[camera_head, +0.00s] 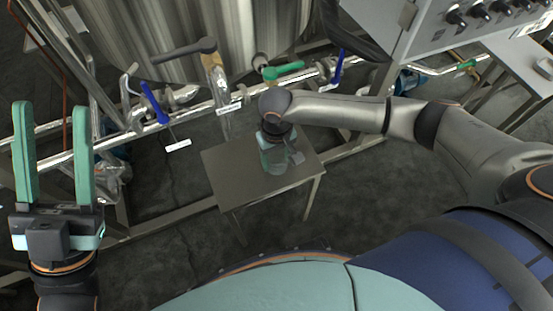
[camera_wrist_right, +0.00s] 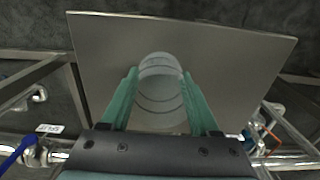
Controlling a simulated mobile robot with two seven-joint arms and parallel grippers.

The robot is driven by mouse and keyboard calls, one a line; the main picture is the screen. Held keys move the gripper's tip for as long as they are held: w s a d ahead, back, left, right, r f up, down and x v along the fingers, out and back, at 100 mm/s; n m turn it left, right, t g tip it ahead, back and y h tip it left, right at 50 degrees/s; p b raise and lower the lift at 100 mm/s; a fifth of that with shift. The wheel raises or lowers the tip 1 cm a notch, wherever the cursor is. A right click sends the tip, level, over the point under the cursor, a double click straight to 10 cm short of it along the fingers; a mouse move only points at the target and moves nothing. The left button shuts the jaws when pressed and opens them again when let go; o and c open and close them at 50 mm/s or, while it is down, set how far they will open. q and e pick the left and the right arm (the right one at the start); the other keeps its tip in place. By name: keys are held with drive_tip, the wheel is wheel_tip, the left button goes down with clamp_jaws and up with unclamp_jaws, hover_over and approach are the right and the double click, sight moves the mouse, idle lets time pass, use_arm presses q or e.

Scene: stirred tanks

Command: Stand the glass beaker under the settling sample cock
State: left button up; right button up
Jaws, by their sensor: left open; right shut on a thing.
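The clear glass beaker (camera_head: 275,157) is at the small grey table. My right gripper (camera_head: 277,143) is shut on it from above. In the right wrist view, the fingers of the right gripper (camera_wrist_right: 160,76) are on both sides of the round beaker (camera_wrist_right: 160,95), with the tabletop behind it. I cannot tell whether its base touches the table. Cocks with a grey handle (camera_head: 185,50), a green handle (camera_head: 283,71) and blue handles (camera_head: 153,103) sit along the pipes behind; their tags are too small to read, so the settling one is unclear. My left gripper (camera_head: 52,107) is open and empty at far left.
The small table (camera_head: 222,177) has bare top around the beaker; it also fills the right wrist view (camera_wrist_right: 240,60). A steel tank (camera_head: 240,30) and pipes stand behind it. A control box with knobs (camera_head: 430,40) is at upper right. Dark floor is free in front.

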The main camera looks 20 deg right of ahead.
drive_tip(key=o, duration=1.4)
drive_tip(key=shift+c, duration=0.2)
